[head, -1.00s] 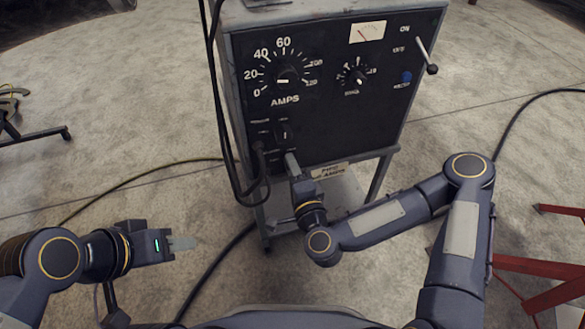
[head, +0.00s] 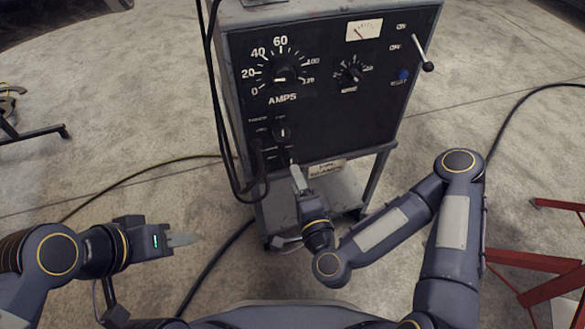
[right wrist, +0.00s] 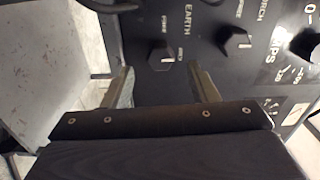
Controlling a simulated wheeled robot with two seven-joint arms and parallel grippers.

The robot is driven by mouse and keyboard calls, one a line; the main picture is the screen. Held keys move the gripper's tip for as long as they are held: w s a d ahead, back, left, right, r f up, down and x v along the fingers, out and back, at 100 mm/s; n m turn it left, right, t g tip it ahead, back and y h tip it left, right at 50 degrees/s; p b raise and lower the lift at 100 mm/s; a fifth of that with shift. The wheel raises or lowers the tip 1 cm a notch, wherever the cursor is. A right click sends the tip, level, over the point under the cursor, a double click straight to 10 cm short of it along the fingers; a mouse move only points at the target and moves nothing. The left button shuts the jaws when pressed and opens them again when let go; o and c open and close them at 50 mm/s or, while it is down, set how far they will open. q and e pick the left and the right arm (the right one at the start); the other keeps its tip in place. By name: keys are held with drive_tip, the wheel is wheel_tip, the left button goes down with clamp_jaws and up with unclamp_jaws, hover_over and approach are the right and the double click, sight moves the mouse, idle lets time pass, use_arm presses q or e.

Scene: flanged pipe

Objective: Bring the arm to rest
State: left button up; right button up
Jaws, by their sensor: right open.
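My right gripper (head: 298,178) is in front of the lower part of the black-panelled welding machine (head: 345,115) in the head view. In the right wrist view its two fingers (right wrist: 166,88) are apart with nothing between them, facing a small black knob (right wrist: 162,58) on the panel. The fingers look clear of the knob. My left gripper (head: 183,240) is at the lower left over the bare floor. Its fingers are seen edge-on, so I cannot tell whether they are apart.
Black cables (head: 220,110) hang down the machine's left side. The machine's lower shelf (head: 335,190) is below my right gripper. A red metal frame (head: 535,265) stands at the right. Bare concrete floor (head: 130,120) lies at the left.

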drive_tip(key=shift+v, duration=1.2)
